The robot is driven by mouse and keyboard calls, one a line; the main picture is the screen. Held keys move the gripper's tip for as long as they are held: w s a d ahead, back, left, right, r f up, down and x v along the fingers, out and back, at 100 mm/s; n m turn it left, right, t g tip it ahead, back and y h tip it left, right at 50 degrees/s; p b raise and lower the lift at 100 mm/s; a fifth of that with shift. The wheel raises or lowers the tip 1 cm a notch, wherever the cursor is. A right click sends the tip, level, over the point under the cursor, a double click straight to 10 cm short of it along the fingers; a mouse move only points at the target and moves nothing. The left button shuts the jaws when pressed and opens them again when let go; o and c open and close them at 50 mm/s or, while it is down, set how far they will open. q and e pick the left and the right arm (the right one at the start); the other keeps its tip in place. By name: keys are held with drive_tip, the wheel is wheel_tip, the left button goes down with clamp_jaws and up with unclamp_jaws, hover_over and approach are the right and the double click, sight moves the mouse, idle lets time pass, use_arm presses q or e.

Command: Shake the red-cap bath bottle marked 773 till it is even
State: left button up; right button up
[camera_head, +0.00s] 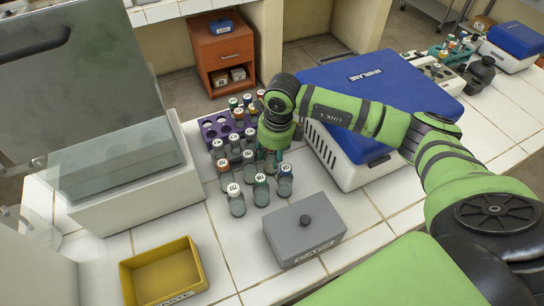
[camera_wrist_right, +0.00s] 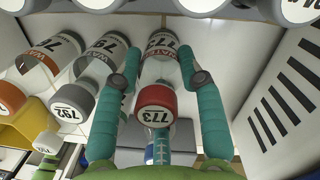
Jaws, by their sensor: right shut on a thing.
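The red-cap bottle marked 773 (camera_wrist_right: 156,102) stands between the teal fingers of my right gripper (camera_wrist_right: 163,80) in the right wrist view. Its cap faces the camera, and its body carries a label with 773 and WATER. The fingers are shut on it, one on each side. In the head view my right gripper (camera_head: 269,160) points down among the bottles and hides most of this bottle; I cannot tell whether it is off the counter. My left gripper is out of view.
Several capped bottles (camera_head: 236,200) stand close around the gripper, beside a purple rack (camera_head: 211,127). A grey lidded box (camera_head: 305,245) and a yellow tray (camera_head: 130,278) lie in front. A blue-lidded white box (camera_head: 350,170) is close on the right, a glass-fronted bath (camera_head: 130,185) left.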

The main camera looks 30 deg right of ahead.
wheel_tip(320, 180, up, 9)
drive_tip(key=b, duration=0.3)
drive_tip(key=shift+w+r, duration=0.1)
wheel_tip(320, 180, up, 5)
drive_tip(key=shift+f+p, duration=0.1)
drive_tip(key=shift+p, duration=1.05)
wheel_tip(320, 180, up, 2)
drive_tip(key=shift+p, duration=0.55)
